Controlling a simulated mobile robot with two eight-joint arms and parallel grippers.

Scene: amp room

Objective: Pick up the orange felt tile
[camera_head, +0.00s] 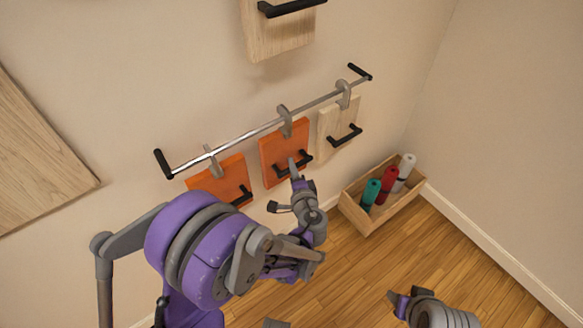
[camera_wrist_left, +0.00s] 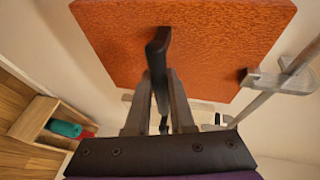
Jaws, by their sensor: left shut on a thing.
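Two orange felt tiles hang by grey hooks from a metal rail on the wall. My left gripper (camera_head: 296,172) is at the black handle (camera_head: 293,165) of the middle orange felt tile (camera_head: 283,148). In the left wrist view this orange tile (camera_wrist_left: 200,35) fills the top, and the gripper's fingers (camera_wrist_left: 158,92) are shut on its upright-looking black handle (camera_wrist_left: 157,60). A grey hook (camera_wrist_left: 280,82) shows at the tile's right edge. The other orange tile (camera_head: 222,178) hangs to the left, partly behind my left arm. My right gripper (camera_head: 400,298) is low at the bottom right, away from the tiles.
The rail (camera_head: 240,136) has black end brackets. A pale wooden tile (camera_head: 334,118) hangs at its right. A wooden box (camera_head: 372,217) with teal, red and white rolls stands on the floor in the corner. More wooden panels are on the wall. The floor at right is clear.

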